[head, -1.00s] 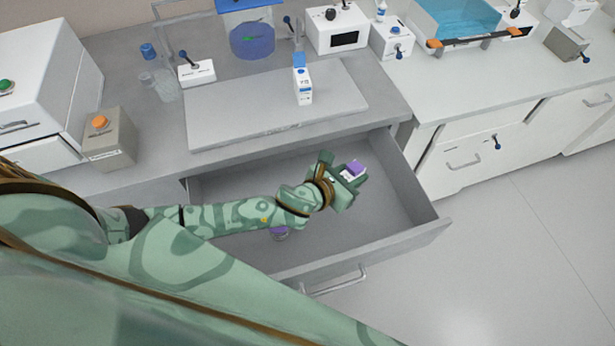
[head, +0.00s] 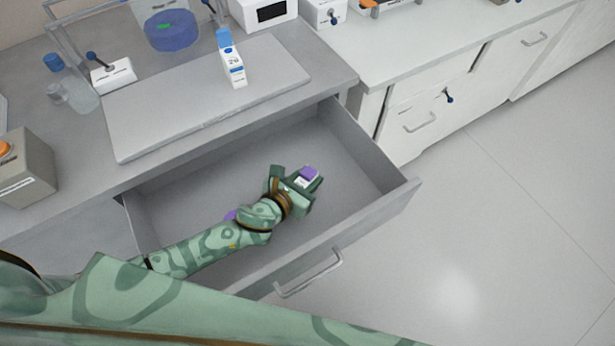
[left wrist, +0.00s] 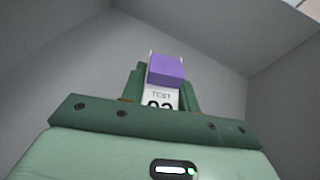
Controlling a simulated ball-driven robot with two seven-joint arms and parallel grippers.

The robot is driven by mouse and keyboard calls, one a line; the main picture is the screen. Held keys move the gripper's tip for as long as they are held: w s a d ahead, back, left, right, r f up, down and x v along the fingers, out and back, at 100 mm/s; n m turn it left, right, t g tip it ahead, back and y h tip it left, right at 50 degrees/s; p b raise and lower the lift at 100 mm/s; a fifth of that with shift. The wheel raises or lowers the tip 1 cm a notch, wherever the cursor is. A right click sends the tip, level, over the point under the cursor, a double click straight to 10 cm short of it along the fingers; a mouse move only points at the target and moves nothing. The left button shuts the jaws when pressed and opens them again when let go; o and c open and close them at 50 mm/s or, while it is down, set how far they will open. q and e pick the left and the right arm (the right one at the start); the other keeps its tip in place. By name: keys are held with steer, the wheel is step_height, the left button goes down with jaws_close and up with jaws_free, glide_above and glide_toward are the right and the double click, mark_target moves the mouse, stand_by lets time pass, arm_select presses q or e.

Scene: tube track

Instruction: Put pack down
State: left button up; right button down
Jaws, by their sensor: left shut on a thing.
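The pack (head: 308,175) is a small white box with a purple top. In the left wrist view the pack (left wrist: 165,75) shows printed text on its white face and sits between the fingers. My left gripper (head: 293,183) is shut on it, inside the open drawer (head: 342,150). I cannot tell whether the pack touches the drawer floor. The drawer's grey walls fill the background of the left wrist view. My right gripper is not in view.
Another purple thing (head: 231,215) shows in the drawer, partly hidden behind my left arm. A white and blue carton (head: 232,62) stands on the grey slab (head: 200,105) above. The drawer's right part is clear. Its front wall and handle (head: 310,274) face the open floor.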

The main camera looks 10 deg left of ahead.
arm_select(q)
steer(key=o, duration=1)
steer(key=shift+f, duration=0.1)
steer(key=shift+s+a+r, duration=0.1)
steer(key=shift+r, duration=0.2)
steer(key=p+v, duration=0.3)
steer(key=v, duration=0.8)
steer(key=shift+s+a+r, duration=0.1)
steer(key=shift+s+a, duration=0.05)
steer(key=shift+s, duration=0.1)
